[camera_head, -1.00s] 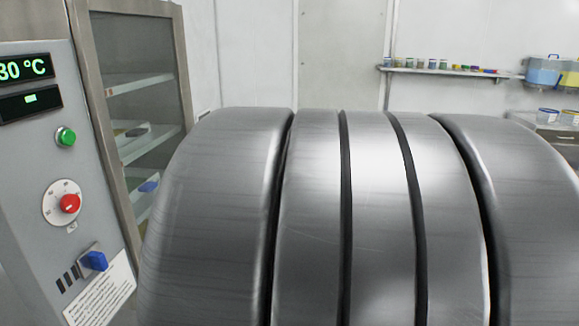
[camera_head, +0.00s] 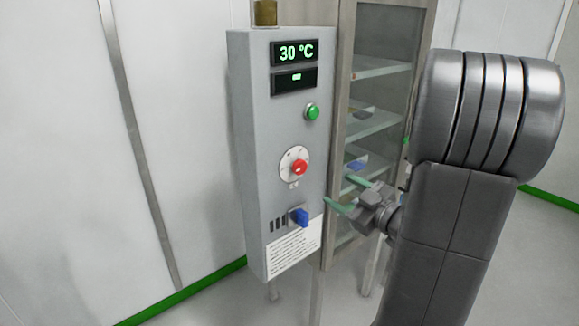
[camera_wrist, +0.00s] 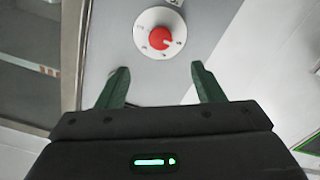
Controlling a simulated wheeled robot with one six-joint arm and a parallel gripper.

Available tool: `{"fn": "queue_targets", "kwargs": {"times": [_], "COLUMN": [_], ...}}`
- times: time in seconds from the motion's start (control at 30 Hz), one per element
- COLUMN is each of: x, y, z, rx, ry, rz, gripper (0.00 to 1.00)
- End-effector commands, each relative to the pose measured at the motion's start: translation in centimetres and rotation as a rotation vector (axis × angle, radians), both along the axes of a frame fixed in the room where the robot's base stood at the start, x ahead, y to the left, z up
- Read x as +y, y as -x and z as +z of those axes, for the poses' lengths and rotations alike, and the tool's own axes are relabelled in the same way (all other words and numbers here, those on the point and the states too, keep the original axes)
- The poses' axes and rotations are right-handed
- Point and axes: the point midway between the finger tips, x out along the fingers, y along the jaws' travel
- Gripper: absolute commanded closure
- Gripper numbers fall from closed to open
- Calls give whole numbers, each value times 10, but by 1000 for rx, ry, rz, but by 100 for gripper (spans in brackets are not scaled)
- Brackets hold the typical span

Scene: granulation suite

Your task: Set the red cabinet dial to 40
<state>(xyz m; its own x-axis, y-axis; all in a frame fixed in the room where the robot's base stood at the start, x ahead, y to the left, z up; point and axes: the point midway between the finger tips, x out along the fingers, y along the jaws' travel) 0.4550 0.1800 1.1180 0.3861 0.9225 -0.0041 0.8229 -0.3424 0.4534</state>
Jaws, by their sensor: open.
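The red dial (camera_head: 299,167) sits on a round white scale plate on the front of the grey control box (camera_head: 256,150). In the wrist view the red dial (camera_wrist: 159,38) shows above and between my fingers, with a pale pointer mark toward its lower right. The scale numbers are too small to read. My gripper (camera_head: 347,193) is open and empty, to the right of the dial and slightly lower. In the wrist view my gripper (camera_wrist: 162,85) has its green fingers apart, not touching the dial.
A green button (camera_head: 312,112) is above the dial and a blue switch (camera_head: 300,217) below it, over a white text label (camera_head: 293,250). A glass-door cabinet (camera_head: 390,25) with shelves stands right of the box. Bare wall (camera_head: 60,150) is at left.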

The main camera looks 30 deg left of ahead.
Motion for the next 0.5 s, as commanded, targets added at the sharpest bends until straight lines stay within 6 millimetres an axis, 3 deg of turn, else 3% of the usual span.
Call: {"fn": "queue_targets", "kwargs": {"times": [0.23, 0.5], "x": [18, 56], "y": [-6, -20], "z": [2, 2], "rx": [-2, 0], "ry": [-4, -4], "rz": [10, 11], "gripper": [39, 39]}}
